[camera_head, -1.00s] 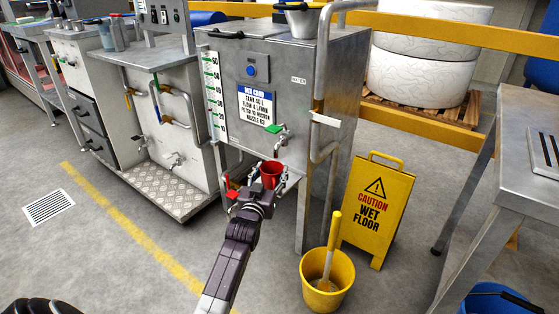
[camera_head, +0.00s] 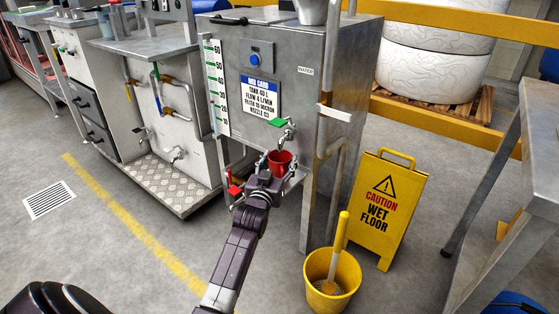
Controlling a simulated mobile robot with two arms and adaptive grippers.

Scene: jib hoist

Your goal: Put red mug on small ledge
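The red mug (camera_head: 280,163) is upright below the green-handled tap (camera_head: 284,128) on the front of the grey tank. My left gripper (camera_head: 277,168) reaches in from the near side, with its fingers on either side of the mug, and appears shut on it. The small ledge (camera_head: 299,173) shows only as a sliver of grey metal beside the mug. The gripper and mug hide most of it, so I cannot tell whether the mug's base touches it. My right gripper is out of view.
A red-handled valve (camera_head: 235,188) is just left of the gripper. A yellow bucket (camera_head: 332,281) with a brush and a yellow wet-floor sign (camera_head: 383,207) stand on the right. A metal table (camera_head: 515,200) is at the far right. The floor at left is clear.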

